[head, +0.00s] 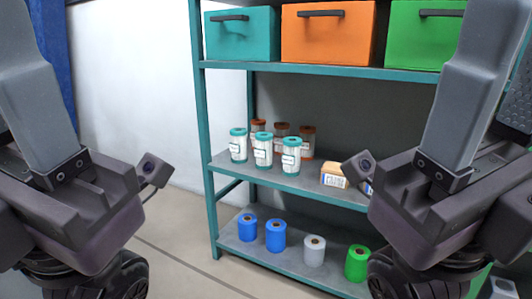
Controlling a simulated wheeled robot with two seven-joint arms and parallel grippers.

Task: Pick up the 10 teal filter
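Three white filters with teal caps and teal bases stand upright in a front row on the middle shelf: a left one (238,146), a middle one (263,150) and a right one (291,156). Their labels are too small to read. My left gripper (95,215) is low at the left, well apart from the shelf. My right gripper (430,215) is low at the right, in front of the rack's right side and hiding part of it. I cannot make out the fingertips of either gripper. Nothing is visibly held.
Brown-capped filters (307,142) stand close behind the teal ones. An orange-and-white box (333,175) is right of them. Blue (275,236), grey (314,251) and green (357,263) rolls stand on the lower shelf. Teal (242,38), orange (327,35) and green (424,37) bins sit above.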

